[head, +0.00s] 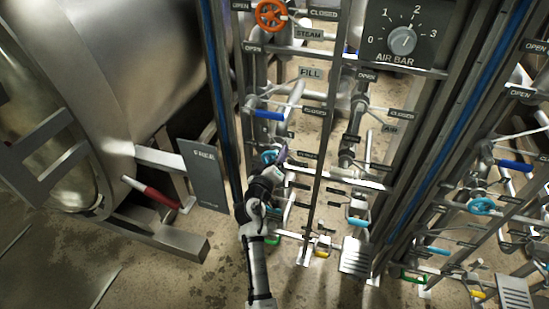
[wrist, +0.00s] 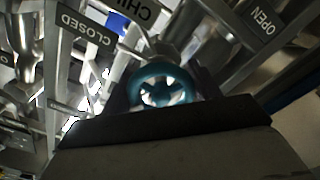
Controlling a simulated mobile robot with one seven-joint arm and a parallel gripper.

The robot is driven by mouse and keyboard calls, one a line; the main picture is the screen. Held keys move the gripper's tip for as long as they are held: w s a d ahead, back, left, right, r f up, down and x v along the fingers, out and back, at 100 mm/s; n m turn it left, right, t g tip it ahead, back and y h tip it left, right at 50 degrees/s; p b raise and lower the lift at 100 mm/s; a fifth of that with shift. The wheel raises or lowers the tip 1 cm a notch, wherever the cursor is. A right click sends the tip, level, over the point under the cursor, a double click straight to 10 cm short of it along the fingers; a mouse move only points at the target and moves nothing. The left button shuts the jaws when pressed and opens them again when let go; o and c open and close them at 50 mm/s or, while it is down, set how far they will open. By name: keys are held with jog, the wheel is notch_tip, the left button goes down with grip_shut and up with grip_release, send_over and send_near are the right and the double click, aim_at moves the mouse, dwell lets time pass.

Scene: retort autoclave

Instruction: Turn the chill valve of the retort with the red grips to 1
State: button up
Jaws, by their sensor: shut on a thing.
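A teal handwheel (wrist: 163,86) sits between the fingers of my gripper (wrist: 165,100) in the wrist view. A partly cut-off label reading "CHI" (wrist: 132,12) is close above it, with a "CLOSED" plate (wrist: 86,28) to its left and an "OPEN" plate (wrist: 266,20) to its right. In the head view my gripper (head: 272,160) is shut on the same teal wheel (head: 267,156), low on the left pipe rack, and hides much of it. The wheel's exact angle is unclear. The retort (head: 150,60) at left has a red grip (head: 150,193).
An orange handwheel (head: 270,15) and a blue lever (head: 269,115) are above my gripper on the same rack. An "AIR BAR" dial (head: 402,41) marked 0 to 3 is at upper right. Posts and pipes crowd the right. Another teal wheel (head: 482,206) is far right. Floor is clear at lower left.

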jog(key=o, duration=1)
jog(key=shift+c, duration=0.2)
jog(key=b+v, duration=0.3)
jog(key=v, duration=1.1)
